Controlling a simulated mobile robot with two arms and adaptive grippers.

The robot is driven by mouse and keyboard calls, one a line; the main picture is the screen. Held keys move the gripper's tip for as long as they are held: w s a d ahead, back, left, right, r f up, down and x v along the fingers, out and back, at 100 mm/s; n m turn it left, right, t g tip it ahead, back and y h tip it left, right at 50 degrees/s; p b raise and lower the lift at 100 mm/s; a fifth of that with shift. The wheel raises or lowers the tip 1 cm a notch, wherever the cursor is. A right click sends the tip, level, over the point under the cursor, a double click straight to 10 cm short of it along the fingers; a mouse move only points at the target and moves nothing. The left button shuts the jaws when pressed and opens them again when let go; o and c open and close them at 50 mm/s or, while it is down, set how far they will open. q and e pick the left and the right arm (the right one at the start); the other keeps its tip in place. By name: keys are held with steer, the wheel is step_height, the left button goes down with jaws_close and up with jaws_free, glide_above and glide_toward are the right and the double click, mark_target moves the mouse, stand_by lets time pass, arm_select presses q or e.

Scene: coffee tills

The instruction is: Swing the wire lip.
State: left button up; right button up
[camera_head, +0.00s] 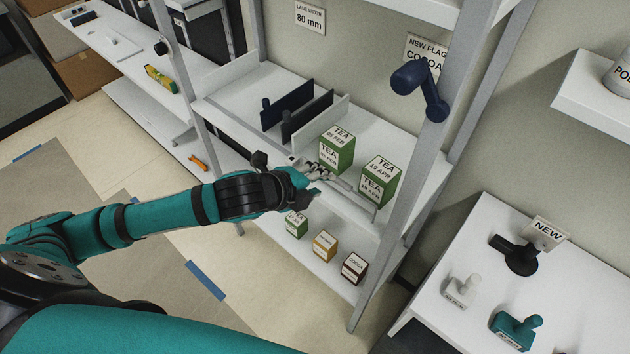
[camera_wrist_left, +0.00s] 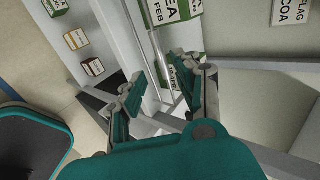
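The wire lip (camera_wrist_left: 157,60) shows in the left wrist view as a thin pale rod running toward the space between my left fingers. In the head view, part of the wire lip (camera_head: 345,187) shows along the front edge of the shelf, below the green tea boxes. My left gripper (camera_head: 318,175) is at that front edge, in front of the tea boxes. In the left wrist view my left gripper (camera_wrist_left: 163,92) is open, its fingers apart on either side of the rod's end. I cannot tell whether either finger touches it. My right gripper is not in view.
Tea boxes marked 05 FEB (camera_head: 337,150) and 19 APR (camera_head: 380,180) stand on the shelf. Dark blue dividers (camera_head: 288,105) stand left of them. Small boxes, including a cocoa box (camera_head: 354,268), sit on the lower shelf. The rack's upright (camera_head: 425,175) is to the right.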

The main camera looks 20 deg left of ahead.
mark_target(336, 180)
arm_select(q)
steer(key=b+x, duration=0.6)
steer(key=x, duration=0.1)
steer(key=shift+w+d+f, duration=0.2)
steer(key=shift+d+f, duration=0.05)
steer(key=shift+f, duration=0.05)
steer(key=shift+w+r, duration=0.1)
steer(key=shift+w, duration=0.05)
steer(key=shift+c, duration=0.4)
steer(key=shift+r, duration=0.15)
jaws_close()
